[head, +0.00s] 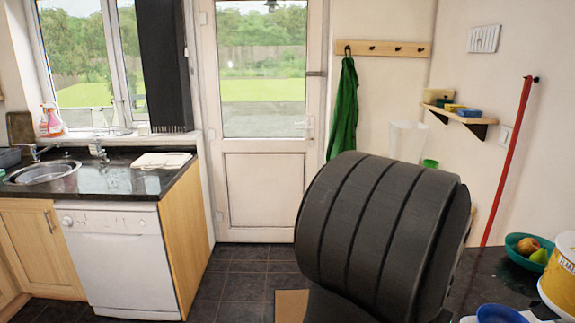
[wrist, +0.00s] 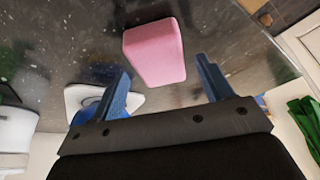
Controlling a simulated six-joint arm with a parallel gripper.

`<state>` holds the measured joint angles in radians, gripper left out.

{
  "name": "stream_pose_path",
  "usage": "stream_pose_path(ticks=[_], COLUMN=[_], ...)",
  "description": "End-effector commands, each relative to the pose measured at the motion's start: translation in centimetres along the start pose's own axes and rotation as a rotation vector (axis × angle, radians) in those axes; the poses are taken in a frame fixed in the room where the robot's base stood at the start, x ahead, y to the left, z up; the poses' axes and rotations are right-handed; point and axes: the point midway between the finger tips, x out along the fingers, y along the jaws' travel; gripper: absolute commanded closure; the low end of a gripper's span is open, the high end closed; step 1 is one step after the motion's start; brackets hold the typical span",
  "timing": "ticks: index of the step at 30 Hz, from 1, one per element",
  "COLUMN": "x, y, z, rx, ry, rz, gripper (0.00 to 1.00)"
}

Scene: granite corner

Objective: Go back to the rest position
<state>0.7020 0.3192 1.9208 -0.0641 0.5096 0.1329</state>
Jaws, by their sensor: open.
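My gripper (wrist: 163,63) shows in the wrist view as two blue fingers spread wide apart, with nothing held between them. A pink tapered block (wrist: 155,52) is seen in the gap between the fingers, over the dark speckled granite worktop (wrist: 70,35). I cannot tell how far the fingers are from it. In the head view my dark ribbed arm link (head: 375,240) fills the lower middle right. It hides the space behind it, and my gripper does not show there.
In the head view a teal bowl of fruit (head: 515,256), a white and yellow tub (head: 560,272) and a blue bowl (head: 498,314) stand at the lower right. A shelf (head: 462,118) and a red pole (head: 507,160) are on the wall. Floor is clear before the door.

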Motion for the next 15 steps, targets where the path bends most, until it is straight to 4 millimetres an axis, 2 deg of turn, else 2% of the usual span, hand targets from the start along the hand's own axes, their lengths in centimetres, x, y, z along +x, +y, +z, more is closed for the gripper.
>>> stream_pose_path(ticks=[2, 3, 9, 15], x=[1.2, 0.9, -3.0, -5.4], y=[0.0, 0.0, 0.0, 3.4], z=[0.1, -0.1, -1.7, -1.0], rx=[0.0, 0.0, 0.001, 0.006], ry=[-0.003, 0.002, 0.006, 0.003], rz=[0.0, 0.0, 0.001, 0.003], gripper=[0.27, 0.27, 0.27, 0.27])
